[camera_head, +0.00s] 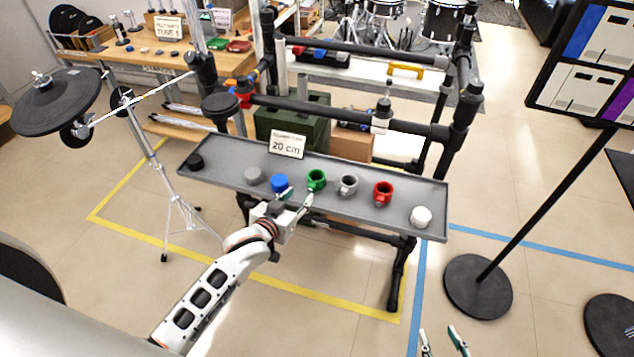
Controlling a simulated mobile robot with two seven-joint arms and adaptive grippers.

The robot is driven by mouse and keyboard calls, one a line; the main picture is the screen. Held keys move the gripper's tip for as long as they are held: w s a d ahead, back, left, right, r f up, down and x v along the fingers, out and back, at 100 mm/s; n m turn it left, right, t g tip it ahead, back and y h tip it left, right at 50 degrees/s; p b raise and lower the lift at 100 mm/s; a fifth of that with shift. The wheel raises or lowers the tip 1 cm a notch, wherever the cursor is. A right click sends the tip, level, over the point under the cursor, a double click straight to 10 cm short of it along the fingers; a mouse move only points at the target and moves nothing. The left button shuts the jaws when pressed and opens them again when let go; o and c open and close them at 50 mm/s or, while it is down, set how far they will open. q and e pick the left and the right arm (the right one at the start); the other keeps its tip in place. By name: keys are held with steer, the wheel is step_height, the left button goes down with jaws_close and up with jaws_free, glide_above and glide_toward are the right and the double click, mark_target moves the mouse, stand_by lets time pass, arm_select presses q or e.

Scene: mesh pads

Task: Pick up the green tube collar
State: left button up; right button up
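The green tube collar (316,180) sits on the long grey tray (337,208) near its middle, between a blue piece (280,183) and a grey collar (348,185). My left gripper (296,196) is open and empty at the tray's front edge. Its right fingertip is just in front and to the left of the green collar, and its left finger overlaps the blue piece in the picture. I cannot tell whether either finger touches anything. My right gripper (441,340) shows only its fingers at the bottom edge; they are apart with nothing between them, far from the tray.
A red collar (383,193) and a white cap (421,216) are to the right on the tray. A black cap (195,161) and a grey cap (253,175) are to the left. A "20 cm" sign (287,145) stands behind. A cymbal stand (165,180) is left.

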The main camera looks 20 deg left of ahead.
mark_target(310, 188)
arm_select(q)
steer(key=x, duration=0.4)
steer(key=b+x, duration=0.1)
steer(key=x, duration=0.2)
steer(key=shift+s+d+f, duration=0.1)
steer(key=shift+d, duration=0.25)
jaws_close()
